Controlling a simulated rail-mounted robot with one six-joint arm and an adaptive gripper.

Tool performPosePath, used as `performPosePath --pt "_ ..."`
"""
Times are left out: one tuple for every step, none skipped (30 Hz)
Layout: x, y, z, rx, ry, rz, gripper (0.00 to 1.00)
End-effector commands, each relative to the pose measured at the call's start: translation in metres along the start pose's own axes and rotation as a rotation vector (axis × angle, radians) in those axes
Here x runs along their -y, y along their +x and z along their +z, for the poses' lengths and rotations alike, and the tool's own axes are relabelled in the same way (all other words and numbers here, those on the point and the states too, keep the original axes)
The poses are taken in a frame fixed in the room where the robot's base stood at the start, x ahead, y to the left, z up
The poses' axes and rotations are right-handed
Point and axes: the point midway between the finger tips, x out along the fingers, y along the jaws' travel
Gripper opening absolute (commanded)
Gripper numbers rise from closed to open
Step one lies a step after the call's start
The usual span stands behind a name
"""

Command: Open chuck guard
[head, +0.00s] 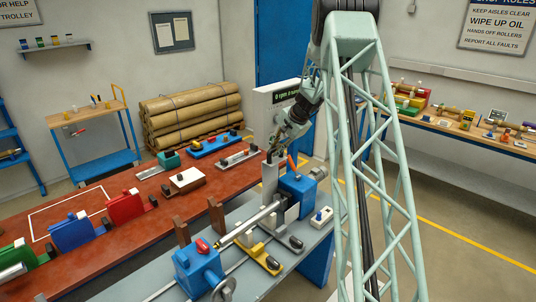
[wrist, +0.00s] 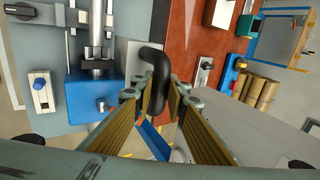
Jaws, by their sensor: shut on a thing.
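The chuck guard (head: 270,181) is a light grey upright plate beside the blue headstock (head: 297,192) of the winder. Its black curved handle (wrist: 153,62) shows in the wrist view, between my fingers. My gripper (head: 274,154) is at the top of the guard in the head view, and its ribbed fingers (wrist: 152,92) are shut on the handle. The guard plate also shows beside the handle in the wrist view (wrist: 128,50). A steel shaft (head: 249,225) runs from the headstock to the blue tailstock (head: 197,268). The chuck is partly hidden behind the guard.
A yellow-based rest (head: 257,254) and a small white switch box (head: 321,216) sit on the grey winder bed. The red bench (head: 150,205) alongside holds several fixtures. Rolled brown stock (head: 190,118) lies behind. My lattice column blocks part of the right side.

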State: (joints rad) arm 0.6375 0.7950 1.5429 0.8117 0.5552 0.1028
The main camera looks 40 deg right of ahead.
Motion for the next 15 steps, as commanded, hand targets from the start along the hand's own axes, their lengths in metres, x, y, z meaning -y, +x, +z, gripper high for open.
performPosePath --pt "0.0015 -0.001 -0.0038 -0.003 0.003 -0.002 0.0" --pt "0.0014 -0.0011 -0.0055 -0.004 0.005 -0.002 0.0" --pt "0.0013 -0.0014 -0.0075 -0.005 0.007 -0.002 0.0" --pt "0.0012 -0.0015 -0.0086 -0.006 0.009 -0.002 0.0" --pt "0.0012 -0.0016 -0.0095 -0.006 0.01 -0.002 0.0" --pt "0.0011 -0.0016 -0.0103 -0.007 0.011 -0.001 0.0" --pt "0.0012 -0.0017 -0.0107 -0.007 0.012 -0.001 0.0" --pt "0.0011 -0.0017 -0.011 -0.007 0.012 -0.001 0.0" --pt "0.0011 -0.0017 -0.0111 -0.007 0.012 -0.001 0.0" --pt "0.0011 -0.0017 -0.0111 -0.007 0.012 -0.001 0.0" --pt "0.0011 -0.0016 -0.0111 -0.007 0.012 -0.001 0.0" --pt "0.0011 -0.0016 -0.011 -0.007 0.012 -0.001 0.0" --pt "0.0011 -0.0016 -0.011 -0.007 0.012 -0.001 0.0" --pt "0.0011 -0.0016 -0.011 -0.007 0.012 -0.001 0.0" --pt "0.001 -0.0016 -0.011 -0.007 0.012 -0.001 0.0"
